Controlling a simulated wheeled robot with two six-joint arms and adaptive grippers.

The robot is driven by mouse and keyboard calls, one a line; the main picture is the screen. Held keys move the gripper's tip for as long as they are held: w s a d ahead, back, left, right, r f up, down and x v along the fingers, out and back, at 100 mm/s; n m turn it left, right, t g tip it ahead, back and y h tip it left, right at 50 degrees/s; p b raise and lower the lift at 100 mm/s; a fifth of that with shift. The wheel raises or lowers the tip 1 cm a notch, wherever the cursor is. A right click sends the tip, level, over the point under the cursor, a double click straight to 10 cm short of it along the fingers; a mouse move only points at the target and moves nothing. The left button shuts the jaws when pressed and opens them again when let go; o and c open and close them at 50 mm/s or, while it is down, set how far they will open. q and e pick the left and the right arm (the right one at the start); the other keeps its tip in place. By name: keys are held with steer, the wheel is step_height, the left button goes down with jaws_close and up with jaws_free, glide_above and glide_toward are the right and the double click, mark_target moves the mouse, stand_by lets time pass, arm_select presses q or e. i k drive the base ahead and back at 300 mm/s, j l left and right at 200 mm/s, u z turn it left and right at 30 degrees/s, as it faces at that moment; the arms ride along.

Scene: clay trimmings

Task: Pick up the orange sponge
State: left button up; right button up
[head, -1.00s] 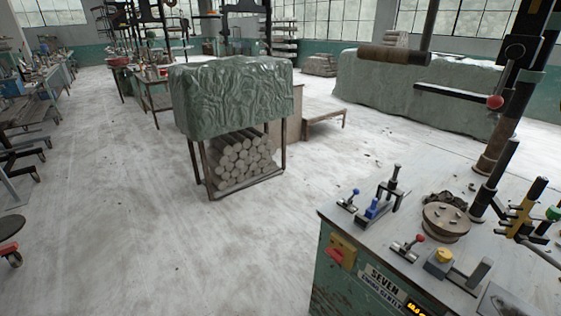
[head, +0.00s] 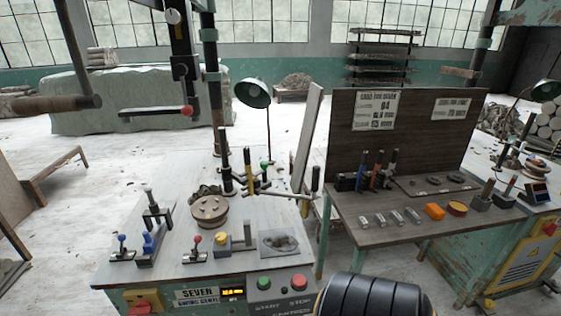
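A small orange block (head: 434,211), which looks like the sponge, lies on the dark wooden side table (head: 376,236) right of the machine. Neither of my grippers shows in the head view. A black ribbed rounded part at the bottom edge appears to be part of my own arm.
A green machine bench (head: 110,273) with levers, a round plate (head: 209,211) and buttons stands left of the table. A dark backboard (head: 398,135) with notices rises behind it. Colored-handled tools (head: 376,172) stand at the table's back left. Another green machine (head: 529,262) stands at right.

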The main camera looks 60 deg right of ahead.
mark_target(434, 212)
steer(key=z, duration=3.25)
